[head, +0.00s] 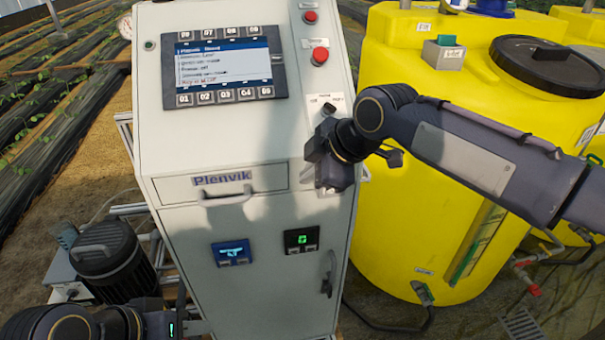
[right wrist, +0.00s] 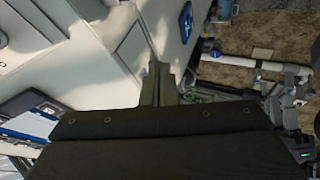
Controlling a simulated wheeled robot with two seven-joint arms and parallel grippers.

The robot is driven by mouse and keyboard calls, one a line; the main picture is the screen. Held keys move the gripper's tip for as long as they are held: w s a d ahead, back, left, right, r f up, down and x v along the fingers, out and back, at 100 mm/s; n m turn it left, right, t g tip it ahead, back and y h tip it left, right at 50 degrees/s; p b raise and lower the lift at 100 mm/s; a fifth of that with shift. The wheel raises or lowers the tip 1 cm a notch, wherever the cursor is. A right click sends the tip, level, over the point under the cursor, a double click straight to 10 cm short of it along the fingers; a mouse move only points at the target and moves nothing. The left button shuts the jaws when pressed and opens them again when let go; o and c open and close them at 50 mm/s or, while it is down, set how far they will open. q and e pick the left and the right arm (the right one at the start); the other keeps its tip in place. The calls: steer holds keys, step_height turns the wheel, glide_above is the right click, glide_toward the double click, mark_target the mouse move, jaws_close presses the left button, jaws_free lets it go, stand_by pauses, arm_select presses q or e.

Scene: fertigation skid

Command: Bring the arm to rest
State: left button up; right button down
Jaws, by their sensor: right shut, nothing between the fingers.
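My right arm reaches in from the right across the yellow tank, in the head view. Its gripper (head: 328,190) hangs in front of the white control cabinet (head: 265,130), just right of the drawer handle. In the right wrist view the fingers (right wrist: 158,82) are together with nothing between them. I cannot tell whether they touch the cabinet face. My left arm shows only in part at the lower left of the head view. Its gripper end (head: 182,328) is low by the cabinet's foot, cut by the picture edge, and its fingers cannot be made out.
The cabinet has a screen (head: 223,65), red buttons (head: 320,55), a drawer handle (head: 226,196) and a door handle (head: 327,275). A yellow tank (head: 395,215) with a black lid (head: 550,62) stands close on the right. A dark motor (head: 112,262) stands at left.

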steer(key=s+d+f+m+t+h, duration=0.1)
steer(key=s+d+f+m, duration=0.3)
steer(key=s+d+m, duration=0.55)
steer(key=s+d+f+m+h, duration=0.25)
steer(key=s+d+m, duration=0.4)
steer(key=d, duration=0.55)
steer(key=s+d+f+m+y, duration=0.1)
steer(key=s+f+m, duration=0.4)
steer(key=s, duration=0.3)
steer(key=shift+d+f+m+t, duration=0.3)
steer(key=shift+d+f, duration=0.1)
steer(key=shift+f, duration=0.35)
steer(key=shift+s, duration=0.1)
